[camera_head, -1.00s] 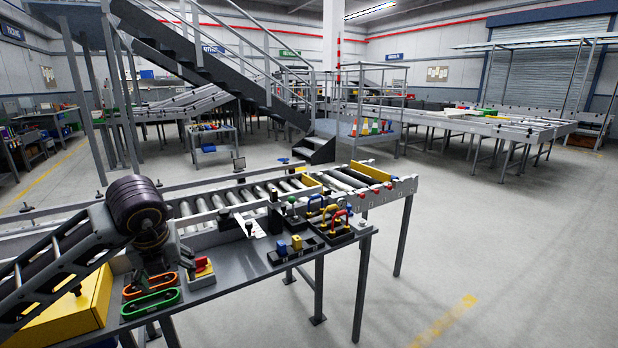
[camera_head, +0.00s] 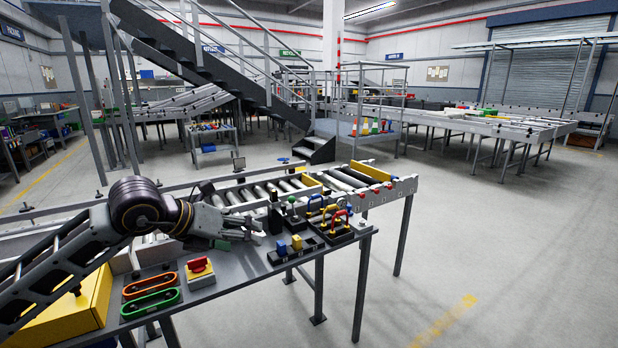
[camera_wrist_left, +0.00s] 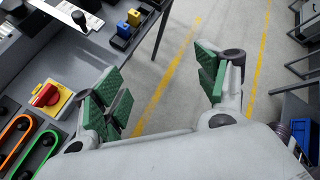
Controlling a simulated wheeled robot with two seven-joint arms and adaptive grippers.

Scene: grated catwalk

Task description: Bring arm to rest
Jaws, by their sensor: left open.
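My left arm comes in from the left in the head view. My left gripper (camera_head: 250,231) is above the grey workbench (camera_head: 232,287), pointing right and touching nothing I can see. In the left wrist view the left gripper (camera_wrist_left: 160,92) is open. Its green-padded fingers are wide apart with only floor and a yellow line between them. A red knob on a yellow base (camera_head: 200,270) is on the bench below the gripper; it also shows in the left wrist view (camera_wrist_left: 46,97). My right gripper is not in view.
Blue and yellow blocks (camera_head: 290,246) and coloured padlock-like loops (camera_head: 328,217) stand to the right of the gripper. A roller conveyor (camera_head: 340,180) runs behind. Floor at the right is open.

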